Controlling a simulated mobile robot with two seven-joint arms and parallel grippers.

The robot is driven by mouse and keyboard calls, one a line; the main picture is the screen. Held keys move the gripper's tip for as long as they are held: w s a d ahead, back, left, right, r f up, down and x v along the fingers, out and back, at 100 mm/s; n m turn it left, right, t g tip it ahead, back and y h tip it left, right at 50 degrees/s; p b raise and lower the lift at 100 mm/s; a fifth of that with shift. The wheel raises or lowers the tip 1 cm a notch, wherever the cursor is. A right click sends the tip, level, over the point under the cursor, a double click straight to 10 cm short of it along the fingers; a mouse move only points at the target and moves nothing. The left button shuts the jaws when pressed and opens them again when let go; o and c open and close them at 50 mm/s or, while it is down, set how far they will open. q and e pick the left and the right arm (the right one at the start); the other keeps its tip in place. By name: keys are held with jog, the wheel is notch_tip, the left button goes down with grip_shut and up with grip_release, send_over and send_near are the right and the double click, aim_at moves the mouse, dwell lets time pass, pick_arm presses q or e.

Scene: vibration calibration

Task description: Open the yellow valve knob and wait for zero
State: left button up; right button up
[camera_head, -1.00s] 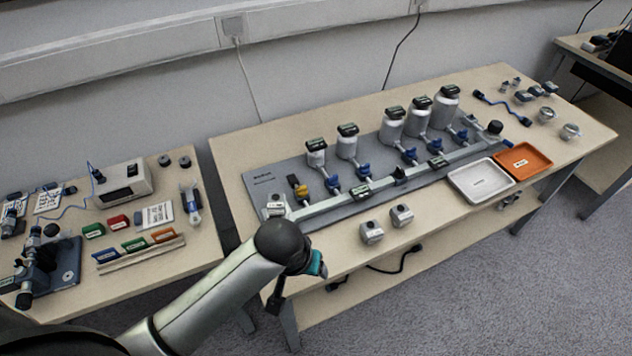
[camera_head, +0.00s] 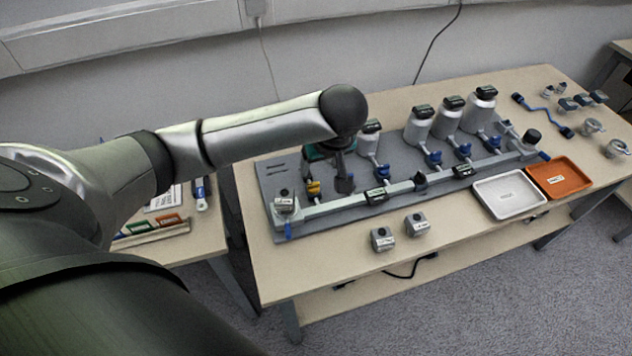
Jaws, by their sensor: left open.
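The yellow valve knob (camera_head: 313,188) sits near the left end of the grey manifold board (camera_head: 272,178), behind the long rail. My left arm reaches in from the left above the board. My left gripper (camera_head: 343,183) points down just to the right of the yellow knob, apart from it as far as I can tell. It is open and holds nothing I can see; its fingers are partly hidden by the wrist. The leftmost canisters and their blue valve knobs are largely hidden behind my arm and gripper. My right gripper is not in view.
Several canisters (camera_head: 419,124) with blue knobs (camera_head: 433,159) stand along the board. Two small grey blocks (camera_head: 416,225) lie in front of it. A white tray (camera_head: 510,195) and an orange tray (camera_head: 559,177) are at the right. The front left tabletop is clear.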

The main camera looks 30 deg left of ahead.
aim_at(313, 184)
pick_arm(q)
jog(key=b+x, duration=0.4)
jog(key=x, duration=0.8)
jog(key=shift+f, duration=0.35)
grip_shut()
